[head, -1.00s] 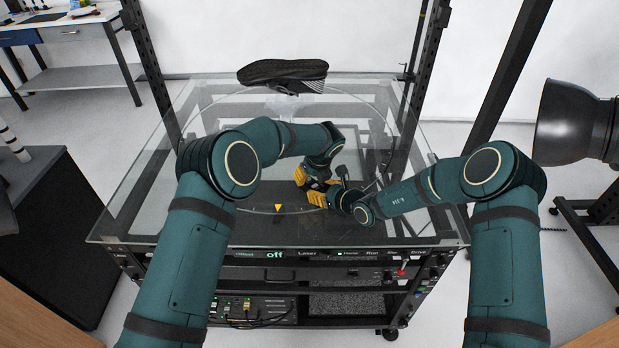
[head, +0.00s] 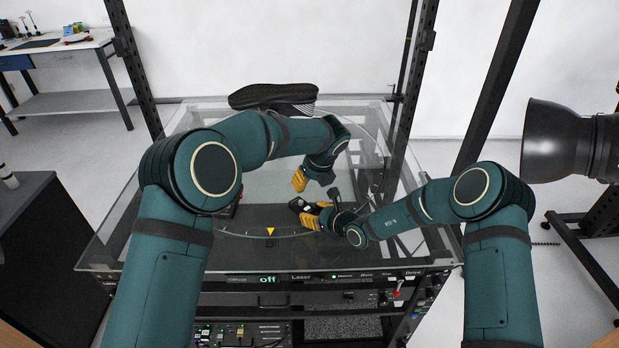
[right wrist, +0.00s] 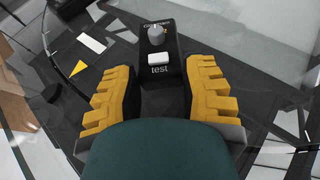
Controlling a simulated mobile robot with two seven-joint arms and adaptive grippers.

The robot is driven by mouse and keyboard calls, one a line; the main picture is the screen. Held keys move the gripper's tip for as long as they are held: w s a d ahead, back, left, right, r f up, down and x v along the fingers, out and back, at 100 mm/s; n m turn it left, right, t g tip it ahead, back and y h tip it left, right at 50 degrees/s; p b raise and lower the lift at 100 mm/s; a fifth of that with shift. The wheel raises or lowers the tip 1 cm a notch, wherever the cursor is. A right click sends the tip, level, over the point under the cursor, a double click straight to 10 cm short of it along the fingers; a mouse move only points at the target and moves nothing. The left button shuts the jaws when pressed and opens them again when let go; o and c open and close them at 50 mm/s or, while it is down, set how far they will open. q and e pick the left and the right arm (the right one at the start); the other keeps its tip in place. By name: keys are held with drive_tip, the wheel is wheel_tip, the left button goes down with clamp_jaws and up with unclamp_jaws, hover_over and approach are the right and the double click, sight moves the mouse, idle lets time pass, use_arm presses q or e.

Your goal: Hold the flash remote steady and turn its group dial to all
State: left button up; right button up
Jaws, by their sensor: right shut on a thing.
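The flash remote (head: 305,206) is a small black box held low over the glass turntable table. My right gripper (head: 312,214) is shut on it with its yellow fingers. In the right wrist view the remote (right wrist: 160,60) sits between the two fingers (right wrist: 160,98), with a grey round dial (right wrist: 156,33) at its far end and a white button above the word "test". The dial's group lettering is too small to read. My left gripper (head: 300,180) hangs just above and behind the remote, apart from it; its finger opening is hard to make out.
A black shoe (head: 273,95) stands at the back of the glass table (head: 130,215). A yellow triangle marker (head: 270,231) lies near the front edge. Metal posts rise behind the table, and a studio lamp (head: 565,140) is at the right.

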drive_tip(key=o, duration=1.1)
drive_tip(key=shift+o, duration=0.2)
